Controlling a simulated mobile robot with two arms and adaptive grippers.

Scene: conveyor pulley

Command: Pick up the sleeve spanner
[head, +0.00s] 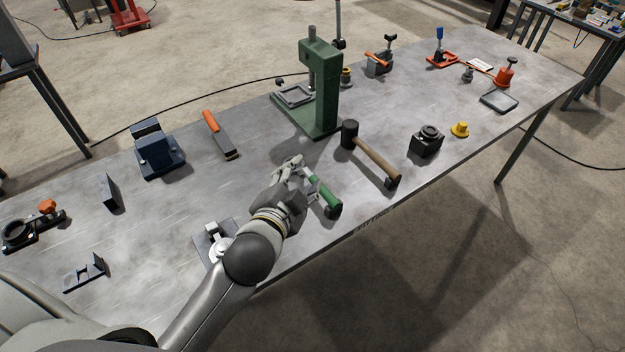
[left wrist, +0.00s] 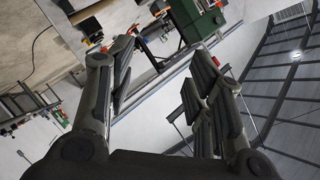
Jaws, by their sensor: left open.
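A tool with a green grip (head: 328,202) lies near the front edge of the grey workbench; it looks like the sleeve spanner, but its far part is hidden or too small to make out. My left gripper (head: 296,172) is just left of it and above the bench, partly overlapping it in the head view. I cannot tell whether they touch. In the left wrist view the two fingers of my left gripper (left wrist: 165,88) are spread wide with nothing held between them. My right gripper is not in view.
A green press (head: 322,85) stands behind the gripper. A mallet (head: 368,155) lies to the right, with a dark block (head: 427,142) beyond it. A metal plate with a fitting (head: 215,240) sits partly behind my left arm. A file with an orange handle (head: 219,135) lies at back left.

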